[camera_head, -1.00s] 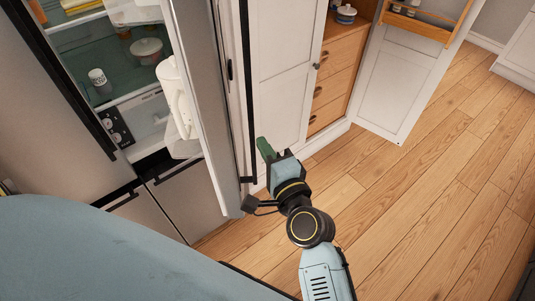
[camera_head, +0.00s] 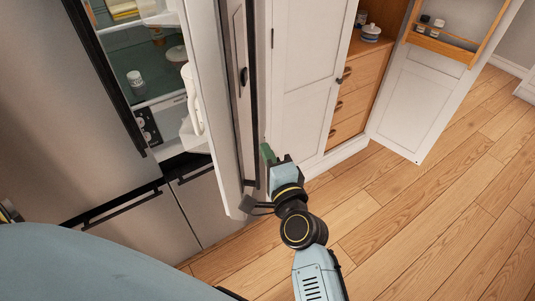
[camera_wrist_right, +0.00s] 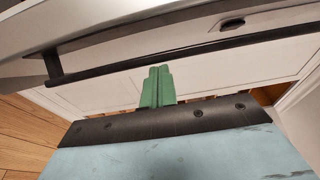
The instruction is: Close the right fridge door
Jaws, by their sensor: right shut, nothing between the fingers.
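The right fridge door (camera_head: 228,130) stands open in the head view, its shelved inner side facing left and its outer side facing right. A long black handle (camera_head: 246,100) runs down its outer side; the handle also crosses the right wrist view (camera_wrist_right: 200,48). My right gripper (camera_head: 267,153) is at the outer side of the door, near the lower end of the handle. Its green fingers (camera_wrist_right: 157,86) are shut and empty, just below the handle in the wrist view. I cannot tell if they touch the door. My left gripper is not in view.
The fridge interior (camera_head: 140,60) holds a cup and other items. The left fridge door (camera_head: 60,120) appears shut. A white cabinet (camera_head: 305,80) with wooden drawers (camera_head: 350,95) and an open door (camera_head: 420,110) stands right. Wooden floor (camera_head: 440,220) is clear at lower right.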

